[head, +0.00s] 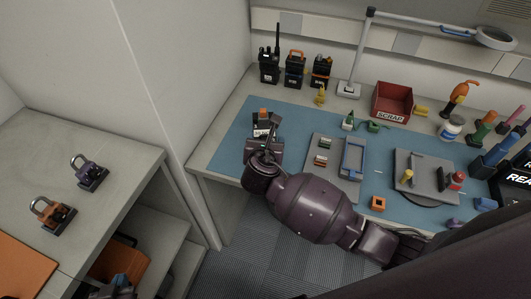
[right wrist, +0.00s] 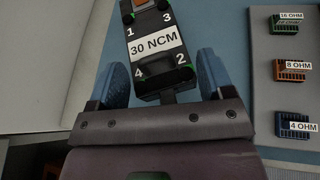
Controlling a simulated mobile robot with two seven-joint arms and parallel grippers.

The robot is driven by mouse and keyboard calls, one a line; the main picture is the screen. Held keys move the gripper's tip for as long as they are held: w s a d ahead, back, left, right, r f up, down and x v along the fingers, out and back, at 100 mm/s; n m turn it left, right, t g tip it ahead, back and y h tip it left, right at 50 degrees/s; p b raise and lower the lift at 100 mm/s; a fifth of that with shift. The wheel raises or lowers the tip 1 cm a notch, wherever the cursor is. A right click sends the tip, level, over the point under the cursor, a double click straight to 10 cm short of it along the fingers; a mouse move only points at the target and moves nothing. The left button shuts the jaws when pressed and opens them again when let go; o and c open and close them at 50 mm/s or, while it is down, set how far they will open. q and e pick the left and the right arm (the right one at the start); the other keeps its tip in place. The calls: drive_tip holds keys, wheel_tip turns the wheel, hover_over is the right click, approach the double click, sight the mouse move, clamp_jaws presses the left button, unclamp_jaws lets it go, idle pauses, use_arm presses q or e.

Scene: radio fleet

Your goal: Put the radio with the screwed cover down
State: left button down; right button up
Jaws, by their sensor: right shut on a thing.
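The radio with the screwed cover (head: 262,127) is at the left part of the blue mat in the head view. In the right wrist view its dark cover (right wrist: 152,35) carries a white "30 NCM" label and the numbers 1 to 4 at its corners. My right gripper (right wrist: 162,75) has its two blue fingers on both sides of the radio and is shut on it. Whether the radio touches the mat is hidden by my right arm. My left gripper (head: 122,285) shows only partly at the bottom left edge; its jaws are unclear.
The blue mat (head: 225,150) holds a grey tray (head: 326,178) with labelled parts, right of the radio. Several radios (head: 295,70) stand behind it. A red scrap bin (head: 393,101) is farther right. Padlocks (head: 90,172) stand on the left bench. Bare mat surrounds the radio's left side.

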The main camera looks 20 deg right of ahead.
drive_tip(key=shift+f+b, duration=0.45)
drive_tip(key=shift+f, duration=1.8)
drive_tip(key=shift+r, duration=0.1)
drive_tip(key=o, duration=1.2)
drive_tip(key=shift+c, duration=0.2)
drive_tip(key=p+v, duration=0.1)
drive_tip(key=v, duration=1.1)
